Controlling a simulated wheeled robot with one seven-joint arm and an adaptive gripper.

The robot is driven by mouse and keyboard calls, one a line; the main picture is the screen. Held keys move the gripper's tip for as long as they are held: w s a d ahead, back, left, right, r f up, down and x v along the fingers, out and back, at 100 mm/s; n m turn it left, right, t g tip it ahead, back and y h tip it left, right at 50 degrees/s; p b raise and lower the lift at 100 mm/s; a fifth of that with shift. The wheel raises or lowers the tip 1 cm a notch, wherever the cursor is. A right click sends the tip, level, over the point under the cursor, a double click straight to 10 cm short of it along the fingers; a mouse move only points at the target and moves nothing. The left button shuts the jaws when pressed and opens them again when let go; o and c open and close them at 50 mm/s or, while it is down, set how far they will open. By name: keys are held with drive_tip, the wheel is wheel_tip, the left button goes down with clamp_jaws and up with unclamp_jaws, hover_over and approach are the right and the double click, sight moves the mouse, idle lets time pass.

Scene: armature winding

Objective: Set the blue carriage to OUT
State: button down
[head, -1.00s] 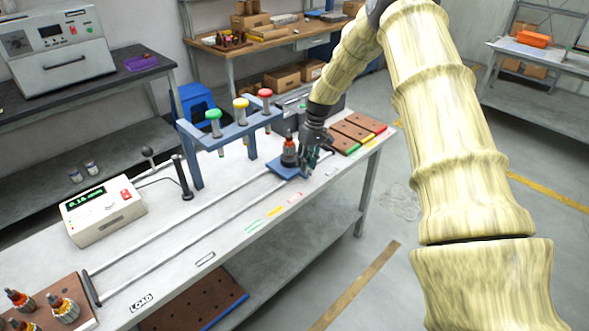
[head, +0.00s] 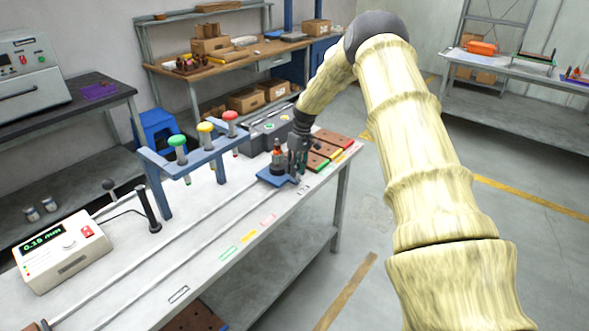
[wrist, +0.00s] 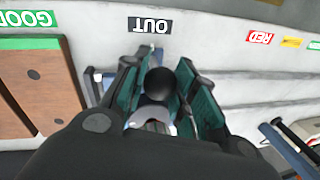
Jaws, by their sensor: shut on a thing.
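The blue carriage (head: 268,180) sits on the two rails near their far end and bears an armature (head: 277,158) with an orange-brown top, standing upright. My gripper (head: 296,170) is down at the carriage's right side. In the wrist view its green-lined fingers (wrist: 160,95) are shut around a black ball knob (wrist: 160,82). The fingers hide the knob in the head view. The carriage's exact stop against the label cannot be told.
Brown trays (head: 330,142) with coloured edges are close beyond my gripper. A meter box (head: 62,250) is at the left. Coloured labels (head: 249,236) run along the front edge.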

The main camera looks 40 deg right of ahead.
drive_tip(key=shift+w+d+r, duration=0.15)
drive_tip(key=shift+d+r, duration=0.05)
drive_tip(key=shift+d, duration=0.05)
drive_tip(key=c, duration=1.4)
unclamp_jaws()
drive_tip(key=o, duration=0.3)
drive_tip(key=shift+d+f, duration=0.1)
drive_tip(key=shift+d, duration=0.05)
drive_tip(key=shift+f, duration=0.1)
drive_tip(key=shift+a, duration=0.2)
drive_tip(key=shift+r, duration=0.3)
wheel_tip(320, 180, up, 11)
drive_tip(key=d, duration=0.2)
drive_tip(key=shift+d, duration=0.35)
drive_tip(key=shift+w, duration=0.1)
